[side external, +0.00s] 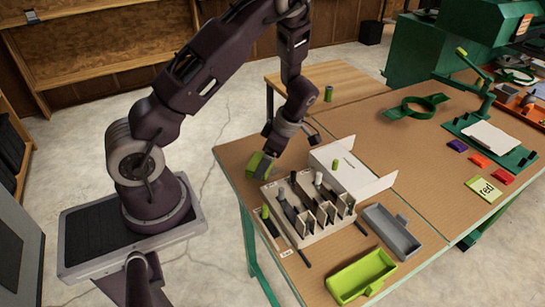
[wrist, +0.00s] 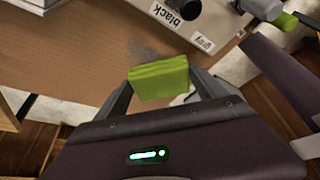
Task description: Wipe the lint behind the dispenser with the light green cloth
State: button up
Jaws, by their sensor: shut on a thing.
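The light green cloth (wrist: 158,80) is a folded pad held between the fingers of my gripper (wrist: 162,86). In the side view, my gripper (side external: 262,157) holds the cloth (side external: 254,166) low over the table, by the dispenser's far left end. I cannot tell whether the cloth touches the table. The dispenser (side external: 310,233) is a beige rack with several slots and dark and green spools. Its labelled edge (wrist: 176,22) shows in the wrist view, reading "black" and "grey". The lint (wrist: 144,50) is a faint grey smudge on the brown tabletop, just beyond the cloth. I cannot make it out in the side view.
A green tray (side external: 361,276) and a grey tray (side external: 392,231) lie at the front right. A green spool (wrist: 285,22) shows in the wrist view's upper right. The tabletop (wrist: 75,60) left of the cloth is bare.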

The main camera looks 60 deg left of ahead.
aim_at(253, 165)
jog(key=shift+s, duration=1.6)
jog(key=shift+r, duration=0.25)
jog(key=shift+f, duration=0.1)
jog(key=shift+c, duration=1.3)
jog(key=shift+r, duration=3.15)
